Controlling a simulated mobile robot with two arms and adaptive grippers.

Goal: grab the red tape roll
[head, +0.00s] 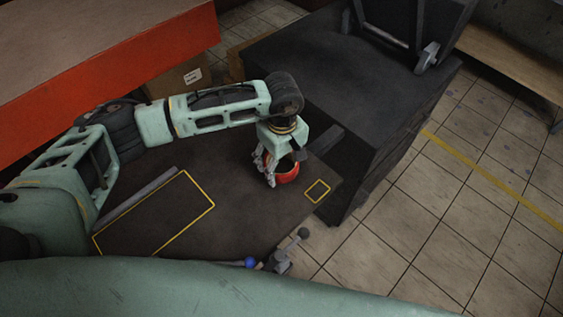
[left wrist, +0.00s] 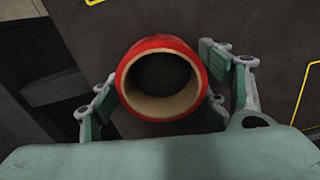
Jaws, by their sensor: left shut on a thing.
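The red tape roll (head: 287,173) is on the dark work surface (head: 240,205), partly hidden by my left gripper (head: 268,172). In the left wrist view the roll (left wrist: 163,43) shows as a red ring with a tan core, its hole facing the camera. My left gripper (left wrist: 160,95) has its fingers on either side of the roll and is shut on it. I cannot tell whether the roll touches the surface. My right gripper is not in view.
A yellow-outlined small square (head: 317,191) is right of the roll, and a larger yellow rectangle (head: 185,258) is to the left. A dark cabinet (head: 345,85) stands behind. A grey rod (head: 137,197) lies at the left. A blue knob (head: 250,263) is at the front edge.

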